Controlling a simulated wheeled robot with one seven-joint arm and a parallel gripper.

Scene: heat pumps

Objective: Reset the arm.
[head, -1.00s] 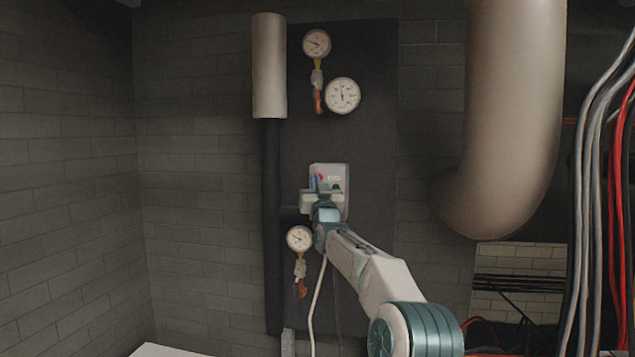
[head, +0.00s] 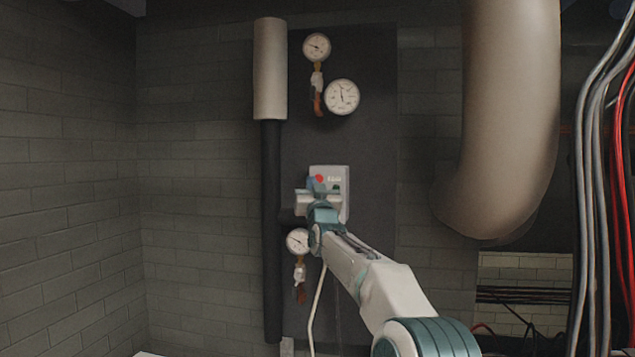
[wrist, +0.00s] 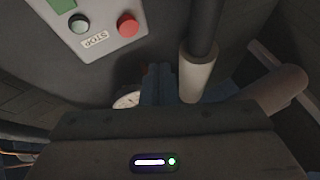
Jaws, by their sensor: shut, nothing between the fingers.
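My gripper (head: 314,186) is in front of the wall panel, overlapping the lower left of a pale control box (head: 342,174) in the head view. In the wrist view its narrow bluish fingers (wrist: 158,84) are together with nothing between them. The control box (wrist: 109,14) there carries a red button (wrist: 128,25), a dark button (wrist: 79,23), a green patch and a label reading STOP. The fingers point below and to the right of the box, apart from it in that picture. The gap to the panel is hard to judge.
A dark panel (head: 365,250) holds a vertical pipe (head: 270,70), two upper gauges (head: 342,97) and a lower gauge (head: 299,241) close to my arm. A thick bent pipe (head: 510,120) and hanging cables (head: 588,200) stand at right. Open space lies before the left brick wall (head: 65,190).

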